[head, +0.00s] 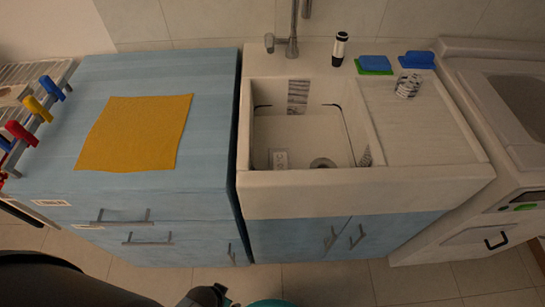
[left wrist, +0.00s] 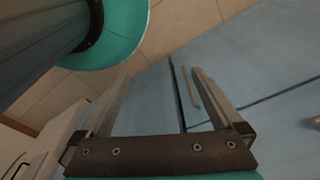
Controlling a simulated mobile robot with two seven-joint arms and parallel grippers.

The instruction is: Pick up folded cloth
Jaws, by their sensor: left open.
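An orange-yellow cloth (head: 134,132) lies flat on the light blue cabinet top (head: 215,110) at the left of the head view. It is a slightly skewed rectangle; I cannot tell whether it is folded. My left gripper (left wrist: 160,75) shows in the left wrist view, with its two fingers apart and nothing between them. It faces blue cabinet fronts and the tiled floor. The cloth is not in the left wrist view. In the head view, part of my arm shows at the bottom edge, well in front of the cloth. My right gripper is not in view.
A white sink (head: 300,135) stands right of the blue cabinet, with a faucet (head: 292,40) behind. The cabinet top around the cloth is clear. Drawer handles (head: 120,217) protrude in front.

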